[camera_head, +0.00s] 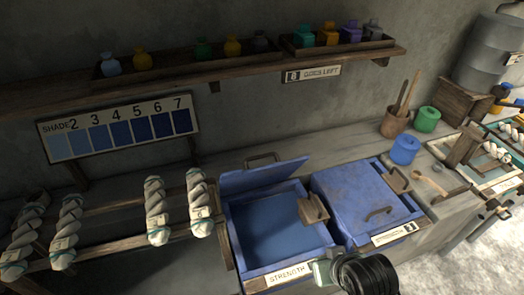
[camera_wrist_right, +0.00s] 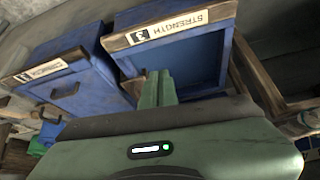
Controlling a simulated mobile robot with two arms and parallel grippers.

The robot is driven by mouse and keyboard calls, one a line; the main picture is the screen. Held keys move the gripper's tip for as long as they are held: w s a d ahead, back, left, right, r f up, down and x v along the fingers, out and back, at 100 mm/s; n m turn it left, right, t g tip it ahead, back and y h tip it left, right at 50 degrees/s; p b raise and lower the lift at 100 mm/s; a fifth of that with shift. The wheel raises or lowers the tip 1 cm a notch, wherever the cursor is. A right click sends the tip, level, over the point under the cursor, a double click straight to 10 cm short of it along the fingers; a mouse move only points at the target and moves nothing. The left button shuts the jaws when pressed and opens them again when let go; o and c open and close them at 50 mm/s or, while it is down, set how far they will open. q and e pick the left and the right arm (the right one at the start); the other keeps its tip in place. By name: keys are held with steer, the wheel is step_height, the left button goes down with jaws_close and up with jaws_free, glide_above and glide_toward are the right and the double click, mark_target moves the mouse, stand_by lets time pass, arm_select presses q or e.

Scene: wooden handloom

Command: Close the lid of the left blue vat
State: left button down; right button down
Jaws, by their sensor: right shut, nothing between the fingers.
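The left blue vat (camera_head: 236,248) stands with its lid (camera_head: 262,176) raised at its back edge, tilted up toward the wall. A dark handle (camera_head: 262,158) shows at the lid's top edge. Dark blue liquid fills the vat. My right gripper (camera_head: 325,268) is at the vat's front right corner, by its "STRENGTH" label (camera_head: 288,275). In the right wrist view its fingers (camera_wrist_right: 158,88) are together and empty, in front of the left vat (camera_wrist_right: 195,68); contact cannot be told. The lid is not clearly seen there. My left gripper is not in view.
The right blue vat (camera_head: 350,195) has its lid down. A wooden piece (camera_head: 312,208) sits at the edge between the vats. Racks with twisted yarn (camera_head: 157,210) stand left. A shelf (camera_head: 230,70) with bottles hangs above; a blue pot (camera_head: 404,150) stands right.

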steer(key=w+a+r+t+y, duration=0.1)
steer(key=w+a+r+t, duration=0.35)
steer(key=w, duration=0.85)
steer(key=n+y, duration=0.1)
steer(key=n, duration=0.1)
glide_toward(262, 156)
steer(key=shift+t, duration=0.45)
steer(key=w+r, duration=0.1)
steer(key=r, duration=0.1)
steer(key=w+a+r, duration=0.1)
steer(key=shift+w+r, duration=0.3)
steer(key=shift+r, duration=0.1)
steer(key=shift+w, duration=0.2)
steer(key=shift+w+a+f, duration=0.1)
steer(key=shift+w+f, duration=0.05)
steer(key=shift+w, duration=0.2)
steer(key=p+x, duration=0.3)
steer(key=x, duration=0.6)
steer(key=s+f+p, duration=0.1)
steer(key=s+d+f, duration=0.1)
steer(key=s, duration=0.1)
steer(key=shift+s+f+p, duration=0.15)
steer(key=shift+s+p, duration=0.1)
steer(key=shift+p, duration=0.15)
steer(key=shift+a+f, duration=0.1)
steer(key=shift+w, duration=0.1)
